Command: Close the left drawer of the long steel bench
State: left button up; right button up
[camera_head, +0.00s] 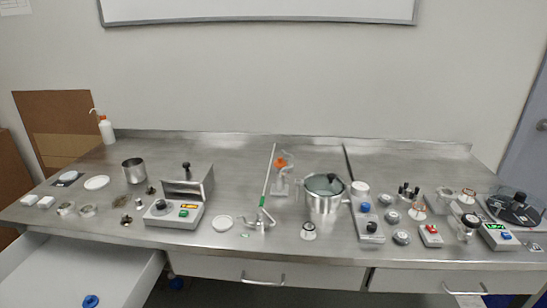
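The long steel bench (330,245) spans the view against the wall. Its left drawer (45,270) is pulled out toward me at the lower left, and its pale interior shows. A small blue round object (90,300) appears inside it near the bottom edge of the picture. The drawer's front and handle are cut off by the picture's lower edge. Neither of my grippers is in view.
The middle drawer (320,273) and right drawer (420,281) look shut, with bar handles. The benchtop is crowded with a hot-plate-like device (175,212), a lidded steel pot (324,200) and several small items. Cardboard sheets (55,125) lean at the left wall.

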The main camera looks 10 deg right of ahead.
aim_at(39, 269)
jog(key=u, duration=0.4)
jog(key=l+u, duration=0.15)
jog(key=u, duration=0.3)
jog(key=l+u, duration=0.1)
jog(key=u, duration=0.3)
jog(key=l+u, duration=0.1)
jog(key=u, duration=0.3)
jog(key=l+u, duration=0.1)
jog(key=u, duration=0.35)
